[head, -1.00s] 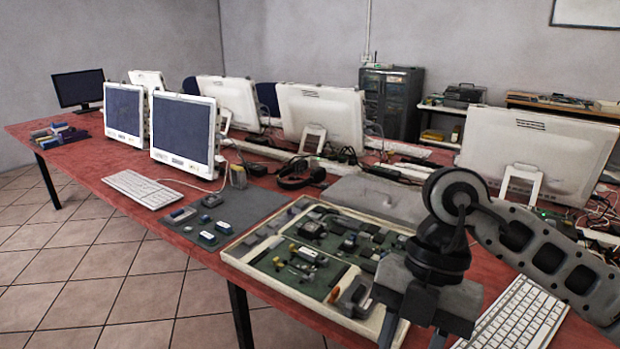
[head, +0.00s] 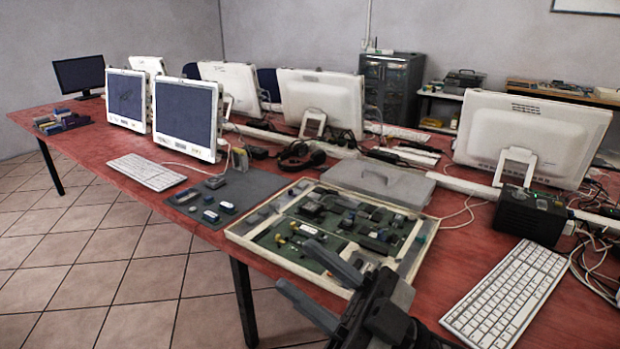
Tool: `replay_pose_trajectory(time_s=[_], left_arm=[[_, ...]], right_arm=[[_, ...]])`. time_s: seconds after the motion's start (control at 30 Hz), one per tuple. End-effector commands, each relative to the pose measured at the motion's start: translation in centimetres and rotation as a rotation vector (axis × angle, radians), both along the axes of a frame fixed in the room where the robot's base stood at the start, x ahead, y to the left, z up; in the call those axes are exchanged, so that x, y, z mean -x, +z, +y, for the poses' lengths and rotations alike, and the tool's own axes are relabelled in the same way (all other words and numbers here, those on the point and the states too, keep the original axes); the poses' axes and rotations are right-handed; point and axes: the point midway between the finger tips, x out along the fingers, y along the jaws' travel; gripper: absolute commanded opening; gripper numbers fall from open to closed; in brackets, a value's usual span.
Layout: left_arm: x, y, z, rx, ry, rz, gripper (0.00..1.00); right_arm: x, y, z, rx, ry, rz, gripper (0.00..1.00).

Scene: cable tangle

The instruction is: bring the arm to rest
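My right gripper (head: 296,265) is low in the head view, in front of the table's front edge. Its two dark fingers are spread apart and point up and left, with nothing between them. One finger overlaps the front right part of a framed tray (head: 428,238) of green circuit boards; whether it touches the tray I cannot tell. My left gripper is out of view. Loose cables (head: 597,262) lie in a tangle at the right edge of the table.
A white keyboard (head: 508,294) lies right of my gripper, with a black box (head: 530,215) behind it. A grey flat case (head: 378,183) lies behind the tray. Several white monitors (head: 530,135) stand along the red table (head: 95,146). Tiled floor (head: 150,290) is clear at the front left.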

Motion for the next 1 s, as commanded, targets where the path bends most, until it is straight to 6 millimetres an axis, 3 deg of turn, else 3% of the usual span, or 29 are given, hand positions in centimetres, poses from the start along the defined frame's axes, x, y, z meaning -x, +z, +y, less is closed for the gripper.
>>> replay_pose_trajectory(time_s=[0.1,0.2,0.3,0.4,0.5,0.7,1.0], left_arm=[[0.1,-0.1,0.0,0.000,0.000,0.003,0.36],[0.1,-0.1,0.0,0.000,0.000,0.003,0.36],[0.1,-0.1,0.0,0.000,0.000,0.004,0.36],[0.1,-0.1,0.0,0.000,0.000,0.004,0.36],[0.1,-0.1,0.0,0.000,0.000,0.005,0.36],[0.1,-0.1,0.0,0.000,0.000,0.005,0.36],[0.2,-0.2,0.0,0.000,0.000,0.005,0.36]], right_arm=[[-3.8,-6.6,-4.6,-0.044,-0.364,0.347,0.36],[-4.2,-13.5,-8.0,0.026,-0.573,0.611,0.36],[-2.3,-20.1,-10.5,0.137,-0.702,0.852,0.36],[0.6,-25.2,-12.0,0.250,-0.762,1.042,0.36],[3.4,-28.6,-12.9,0.339,-0.780,1.176,0.36],[6.0,-31.0,-13.4,0.417,-0.778,1.282,0.36],[6.0,-31.1,-13.4,0.419,-0.777,1.282,0.36]])
